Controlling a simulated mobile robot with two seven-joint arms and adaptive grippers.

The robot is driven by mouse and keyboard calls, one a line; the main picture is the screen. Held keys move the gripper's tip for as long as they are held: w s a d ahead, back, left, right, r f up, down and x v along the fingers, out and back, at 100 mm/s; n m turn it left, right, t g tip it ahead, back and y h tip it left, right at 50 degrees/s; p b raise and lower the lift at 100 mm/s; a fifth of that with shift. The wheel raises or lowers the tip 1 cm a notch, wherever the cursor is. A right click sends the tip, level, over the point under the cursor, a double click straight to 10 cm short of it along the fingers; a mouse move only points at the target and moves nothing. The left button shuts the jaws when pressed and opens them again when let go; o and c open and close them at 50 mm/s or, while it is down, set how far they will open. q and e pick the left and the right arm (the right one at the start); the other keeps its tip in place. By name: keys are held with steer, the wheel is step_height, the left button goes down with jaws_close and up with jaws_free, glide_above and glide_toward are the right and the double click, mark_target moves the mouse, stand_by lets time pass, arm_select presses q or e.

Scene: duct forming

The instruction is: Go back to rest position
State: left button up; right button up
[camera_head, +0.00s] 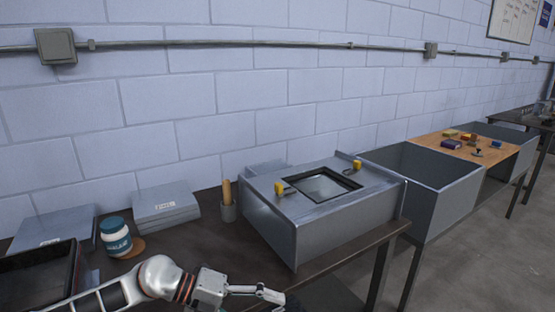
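My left arm reaches in from the bottom left, low in front of the dark table (190,240). My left gripper (272,294) points right near the bottom edge of the picture, seen from the side. Its fingers overlap, so their opening does not show, and I see no object at them. It is in front of and below the grey metal machine (345,228), apart from it in the picture. My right gripper is out of view.
The machine has a dark-framed window (322,184) and yellow knobs. Right are grey bins (445,200) and a wooden top (465,150) with small parts.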

arm_select(q)
steer(key=s+d+r+n+t+h, duration=0.3)
steer(key=d+n+h, duration=0.2)
steer(key=d, duration=0.1)
steer(key=a+f+n+t+y, duration=1)
steer(key=a+f+n+t, duration=0.25)
steer(key=n, duration=0.75)
steer(key=s+a+f+n+g+y, duration=0.5)
steer(key=s+a+f, duration=0.5)
steer(key=s+f, duration=0.3)
steer(key=shift+s+a+f+n, duration=0.3)
steer(key=shift+s+f+n, duration=0.15)
steer(key=shift+n, duration=0.25)
